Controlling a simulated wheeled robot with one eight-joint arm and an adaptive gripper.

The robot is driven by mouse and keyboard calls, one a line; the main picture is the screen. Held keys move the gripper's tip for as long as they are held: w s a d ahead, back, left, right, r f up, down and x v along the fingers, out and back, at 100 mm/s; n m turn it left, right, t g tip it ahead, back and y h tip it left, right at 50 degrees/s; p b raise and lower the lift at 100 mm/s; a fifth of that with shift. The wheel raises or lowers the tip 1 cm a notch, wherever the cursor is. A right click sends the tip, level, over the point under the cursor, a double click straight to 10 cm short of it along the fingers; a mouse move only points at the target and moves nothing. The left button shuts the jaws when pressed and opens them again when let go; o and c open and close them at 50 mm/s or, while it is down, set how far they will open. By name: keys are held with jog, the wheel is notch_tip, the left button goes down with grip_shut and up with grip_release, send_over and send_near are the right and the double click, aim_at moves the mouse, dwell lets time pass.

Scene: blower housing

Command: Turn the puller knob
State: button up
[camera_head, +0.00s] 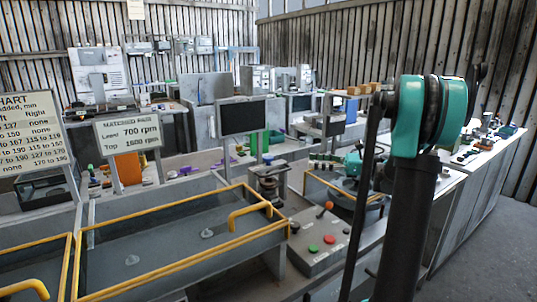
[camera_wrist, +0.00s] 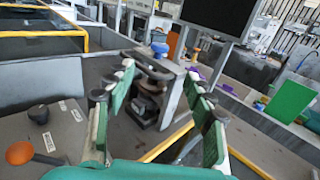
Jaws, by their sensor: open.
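A dark puller-like device (camera_head: 268,184) with a frame and stacked round parts stands on the bench in the middle of the head view. In the wrist view the device (camera_wrist: 150,98) shows between and beyond my fingers, with a small blue knob-like part (camera_wrist: 160,47) at its top. I cannot tell for sure whether this is the puller knob. My gripper (camera_wrist: 160,70) is open, its two green fingers spread wide with nothing between them.
A control panel (camera_head: 321,242) with an orange-tipped lever and green and red buttons lies in front of the device. A yellow-railed tray (camera_head: 170,268) is at left. A dark monitor (camera_head: 242,117) stands behind. Another yellow-edged bin (camera_head: 318,181) sits right of the device.

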aim_at(268, 157)
jog(key=w+a, duration=0.1)
jog(key=a, duration=0.4)
jog(key=w+a, duration=0.1)
jog(key=a, duration=0.5)
jog(key=w+a, duration=0.1)
jog(key=a, duration=0.5)
jog(key=shift+w, duration=0.2)
jog(key=shift+c, duration=0.5)
jog(key=c, duration=1.1)
jog(key=shift+m+t, duration=0.4)
jog(key=shift+t, duration=0.2)
jog(key=m+t+h, duration=0.1)
jog(key=t, duration=0.1)
jog(key=m+t, duration=0.1)
jog(key=t, duration=0.1)
jog(key=shift+s+a+m+h, duration=0.1)
jog(key=shift+m+h, duration=0.3)
jog(key=m+t+h, duration=0.3)
jog(key=t, duration=0.1)
jog(key=shift+a, duration=0.1)
jog(key=m+t+h, duration=0.2)
jog(key=m+h, duration=0.1)
jog(key=m+t+h, duration=0.2)
jog(key=h, duration=0.2)
jog(key=shift+m+t+h, duration=0.3)
jog(key=shift+m, duration=0.1)
